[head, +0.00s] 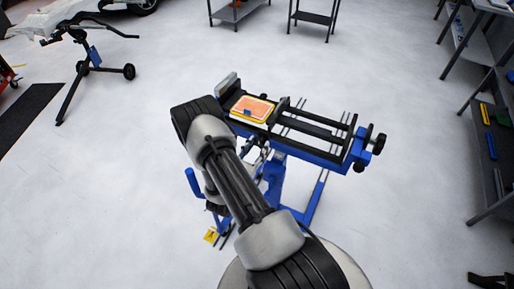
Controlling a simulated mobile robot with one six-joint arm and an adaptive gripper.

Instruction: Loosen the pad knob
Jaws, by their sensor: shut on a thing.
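A blue and black clamp stand (320,152) stands in the middle of the floor, with its long bench running from upper left to right. My gripper (257,155) shows only in part, just right of my arm and under the left end of the bench. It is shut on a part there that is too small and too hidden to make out. The pad knob cannot be told for certain. Dark round knobs (378,144) show at the bench's right end, apart from my gripper.
An orange pad with a yellow rim (252,109) lies on the bench's left end. A wheeled stand (84,60) is at the upper left. Shelving (490,150) with tools lines the right edge. Small racks (314,18) stand at the back. The pale floor between them is clear.

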